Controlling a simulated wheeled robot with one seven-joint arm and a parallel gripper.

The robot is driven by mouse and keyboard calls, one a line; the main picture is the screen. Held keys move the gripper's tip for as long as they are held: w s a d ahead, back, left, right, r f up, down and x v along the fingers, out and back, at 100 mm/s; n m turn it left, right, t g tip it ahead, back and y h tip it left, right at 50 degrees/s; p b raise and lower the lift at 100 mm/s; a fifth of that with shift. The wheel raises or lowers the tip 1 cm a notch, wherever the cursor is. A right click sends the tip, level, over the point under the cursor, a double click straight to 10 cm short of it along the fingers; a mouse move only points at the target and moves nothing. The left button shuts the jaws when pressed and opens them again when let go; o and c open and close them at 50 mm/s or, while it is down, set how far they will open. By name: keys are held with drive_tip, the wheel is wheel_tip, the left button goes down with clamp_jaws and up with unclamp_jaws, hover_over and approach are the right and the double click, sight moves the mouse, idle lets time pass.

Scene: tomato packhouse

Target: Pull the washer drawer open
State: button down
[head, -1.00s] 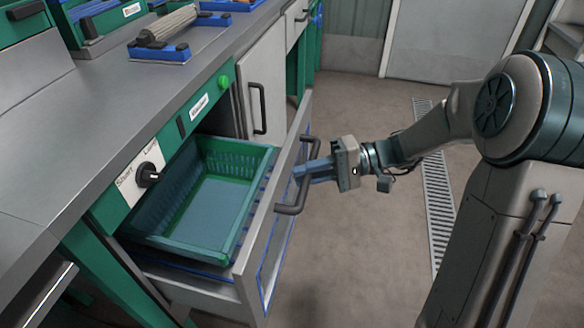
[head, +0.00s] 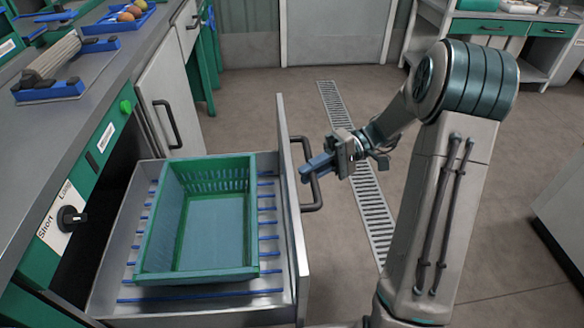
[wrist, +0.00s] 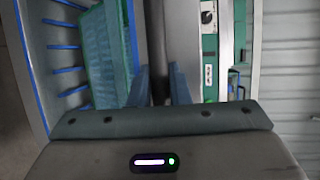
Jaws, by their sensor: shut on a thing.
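The washer drawer (head: 296,235) stands well out from the counter in the head view, its metal tray floor with blue rails showing. A green basket (head: 150,235) sits inside it, empty. The dark bar handle (head: 317,200) is on the drawer's outer face. In the wrist view my fingers (wrist: 159,85) are on either side of the dark handle bar (wrist: 158,45), and the drawer's blue rails (wrist: 68,70) and the basket (wrist: 105,55) show to the left.
The counter (head: 75,110) runs along the left, with a dial (head: 70,217) labelled Short and Long and a green button (head: 126,106) on its front. A closed cabinet door (head: 170,100) is beyond the drawer. Floor with a drain grate (head: 355,165) lies open to the right.

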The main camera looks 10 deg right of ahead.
drive_tip(key=shift+d, duration=0.5)
drive_tip(key=c, duration=1.4)
unclamp_jaws()
drive_tip(key=shift+o, duration=0.2)
drive_tip(key=p+v, duration=0.3)
drive_tip(key=v, duration=1)
drive_tip(key=shift+d, duration=0.35)
drive_tip(key=shift+w+r, duration=0.1)
drive_tip(key=shift+w, duration=0.05)
